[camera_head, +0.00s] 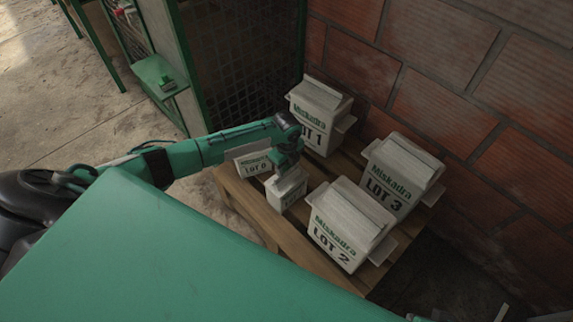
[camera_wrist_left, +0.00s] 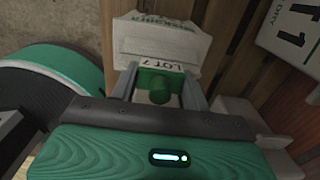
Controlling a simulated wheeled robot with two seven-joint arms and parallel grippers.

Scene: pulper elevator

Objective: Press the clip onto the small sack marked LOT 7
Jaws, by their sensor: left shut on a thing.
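The small sack marked LOT 7 (camera_wrist_left: 158,48) fills the upper middle of the left wrist view, its label facing me. In the head view a small pale sack (camera_head: 287,192) stands under my left gripper (camera_head: 287,160), its label unreadable there. My left gripper (camera_wrist_left: 160,88) is shut on the green clip (camera_wrist_left: 160,80), which has a round green knob. The clip lies just below the LOT 7 lettering in the wrist view. I cannot tell whether it grips the sack's top. My right gripper is not in view.
Sacks LOT 0 (camera_head: 252,163), LOT 1 (camera_head: 317,125), LOT 2 (camera_head: 340,233) and LOT 3 (camera_head: 392,185) stand close around on a wooden pallet (camera_head: 238,193). A brick wall (camera_head: 450,95) rises behind. A green shelf (camera_head: 150,72) with a small green item is at upper left.

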